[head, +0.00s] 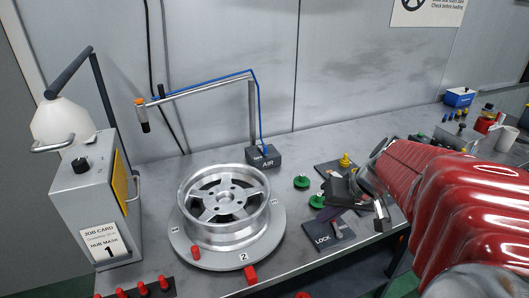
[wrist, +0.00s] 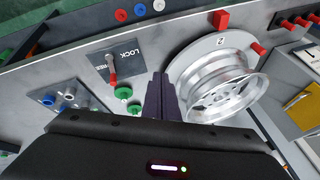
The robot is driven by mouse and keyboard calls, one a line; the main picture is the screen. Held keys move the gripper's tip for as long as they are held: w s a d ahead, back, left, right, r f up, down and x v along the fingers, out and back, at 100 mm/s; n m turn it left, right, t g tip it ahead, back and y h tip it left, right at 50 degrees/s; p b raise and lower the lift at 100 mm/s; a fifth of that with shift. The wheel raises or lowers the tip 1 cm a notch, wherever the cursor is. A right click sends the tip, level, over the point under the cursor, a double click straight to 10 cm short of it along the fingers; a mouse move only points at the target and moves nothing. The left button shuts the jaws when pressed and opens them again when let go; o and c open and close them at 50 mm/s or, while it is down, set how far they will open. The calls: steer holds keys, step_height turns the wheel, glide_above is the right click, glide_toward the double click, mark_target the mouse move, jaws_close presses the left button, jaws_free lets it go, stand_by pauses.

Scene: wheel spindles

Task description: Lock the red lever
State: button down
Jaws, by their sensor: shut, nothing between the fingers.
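The red lever (wrist: 113,79) shows in the wrist view on a dark plate (wrist: 128,64) marked LOCK, with a second word partly covered by the lever. In the head view the same plate (head: 322,240) lies near the bench's front edge, right of the wheel, and my gripper partly hides its far side. My gripper (wrist: 160,76) is shut and empty. Its dark fingers are to the right of the lever in the wrist view, apart from it. In the head view my gripper (head: 323,213) is just above and behind the plate.
A silver wheel (head: 224,205) sits on a round plate (head: 270,250) with red knobs. Green knobs (head: 301,182) and a plate with a yellow knob (head: 345,160) are close to my gripper. An AIR box (head: 262,158) with a post stands behind.

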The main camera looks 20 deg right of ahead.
steer(key=s+d+f+m+t, duration=0.1)
steer(key=d+f, duration=0.1)
steer(key=d, duration=0.6)
steer(key=s+d+f+m+t, duration=0.1)
steer(key=d+f+m, duration=0.1)
steer(key=d, duration=0.7)
steer(key=shift+d, duration=0.3)
steer(key=shift+f, duration=0.2)
glide_toward(337, 224)
steer(key=d+f, duration=0.1)
steer(key=w+d+f, duration=0.2)
steer(key=shift+d+f, duration=0.15)
steer(key=shift+f, duration=0.1)
steer(key=shift+w+a, duration=0.7)
steer(key=shift+a, duration=0.1)
steer(key=shift+w+a, duration=0.6)
steer(key=shift+a, duration=0.1)
steer(key=shift+a, duration=0.15)
